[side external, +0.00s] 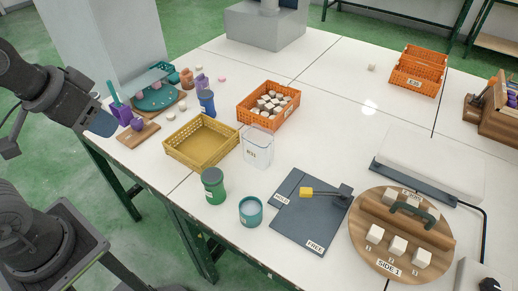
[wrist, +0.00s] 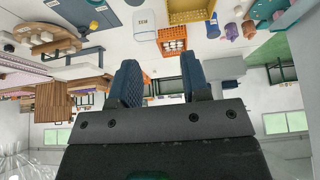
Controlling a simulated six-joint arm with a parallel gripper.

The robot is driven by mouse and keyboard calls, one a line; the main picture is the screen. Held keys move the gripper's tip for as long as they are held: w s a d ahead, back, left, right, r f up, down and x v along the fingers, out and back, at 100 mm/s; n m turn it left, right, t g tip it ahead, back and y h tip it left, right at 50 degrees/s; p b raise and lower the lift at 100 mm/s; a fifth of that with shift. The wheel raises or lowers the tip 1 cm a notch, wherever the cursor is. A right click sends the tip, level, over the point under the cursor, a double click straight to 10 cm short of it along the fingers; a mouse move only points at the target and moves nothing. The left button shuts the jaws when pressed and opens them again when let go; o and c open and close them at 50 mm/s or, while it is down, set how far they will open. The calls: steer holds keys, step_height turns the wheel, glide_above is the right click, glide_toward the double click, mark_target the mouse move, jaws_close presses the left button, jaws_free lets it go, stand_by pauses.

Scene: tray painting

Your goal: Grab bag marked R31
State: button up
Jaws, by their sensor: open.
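The bag marked R31 (side external: 258,146) is a clear, whitish pouch standing on the white table, between the yellow basket and the grey board. It also shows upside down near the top of the wrist view (wrist: 145,25). My gripper (side external: 103,124) is at the far left, beyond the table's left edge and well away from the bag. In the wrist view my gripper (wrist: 161,75) has its two blue fingers spread apart with nothing between them.
A yellow basket (side external: 167,146) stands left of the bag. An orange crate (side external: 272,123) of pale cubes is behind it. A green jar (side external: 213,186) and teal cup (side external: 251,211) stand in front. A grey board (side external: 295,228) lies to the right.

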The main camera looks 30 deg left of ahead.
steer(key=shift+o, duration=0.3)
steer(key=o, duration=1)
steer(key=n+g, duration=0.6)
steer(key=n, duration=1.1)
glide_above(258, 140)
steer(key=s+d, duration=0.2)
steer(key=s, duration=0.1)
step_height(258, 140, down, 14)
steer(key=f, duration=0.7)
steer(key=shift+s+f, duration=0.2)
steer(key=shift+f, duration=0.2)
steer(key=shift+w+d+f, duration=0.1)
steer(key=shift+f, duration=1.3)
steer(key=shift+w+f, duration=0.1)
steer(key=shift+f, duration=1.3)
